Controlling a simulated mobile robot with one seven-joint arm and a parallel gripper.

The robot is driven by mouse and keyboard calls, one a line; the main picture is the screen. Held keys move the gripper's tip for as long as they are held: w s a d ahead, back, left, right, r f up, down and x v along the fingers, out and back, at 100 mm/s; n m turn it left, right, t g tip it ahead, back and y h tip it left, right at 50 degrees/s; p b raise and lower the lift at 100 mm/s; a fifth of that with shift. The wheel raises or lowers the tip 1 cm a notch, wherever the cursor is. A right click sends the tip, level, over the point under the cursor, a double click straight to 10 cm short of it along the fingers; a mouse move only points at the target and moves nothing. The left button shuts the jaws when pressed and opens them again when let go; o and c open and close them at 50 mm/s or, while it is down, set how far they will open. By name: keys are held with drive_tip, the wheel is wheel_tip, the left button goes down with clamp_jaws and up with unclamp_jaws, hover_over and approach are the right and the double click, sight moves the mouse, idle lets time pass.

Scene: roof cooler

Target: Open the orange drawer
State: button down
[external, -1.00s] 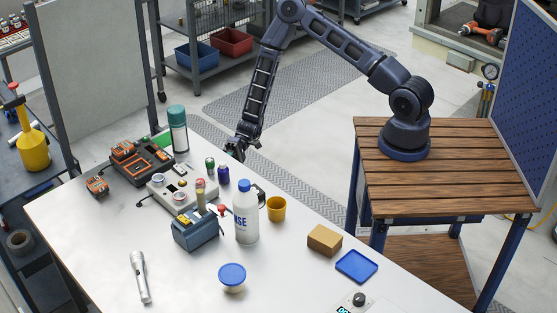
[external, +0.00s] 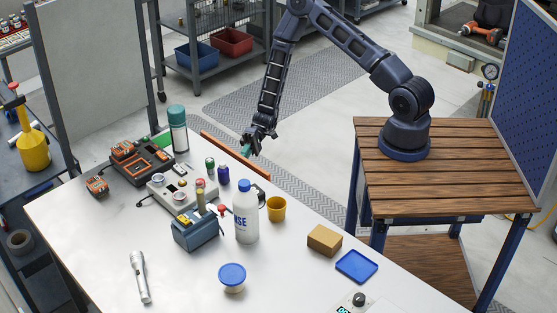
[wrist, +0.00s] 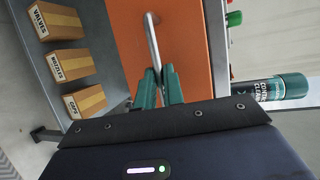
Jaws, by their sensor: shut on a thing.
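The orange drawer (wrist: 190,45) fills the middle of the wrist view with its flat orange front. A metal bar handle (wrist: 152,40) stands out from that front. My gripper (wrist: 160,83) is shut on the handle, its two teal fingers close together at the bar's near end. In the external view the top of the drawer's orange front (external: 222,147) shows beyond the table's far edge, and my gripper (external: 247,148) is at it. The drawer stands partly out from the table. Its inside is hidden.
The white table (external: 100,235) above carries a white bottle (external: 246,215), a teal-capped spray can (external: 178,130), a yellow mug (external: 276,208) and several tools. A grey shelf with labelled cardboard boxes (wrist: 68,62) lies below the drawer.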

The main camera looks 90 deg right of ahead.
drive_tip(key=s+d, duration=1.6)
drive_tip(key=shift+s+d, duration=0.25)
drive_tip(key=c, duration=1.5)
unclamp_jaws()
drive_tip(key=v, duration=1.1)
drive_tip(key=shift+w+a, duration=0.1)
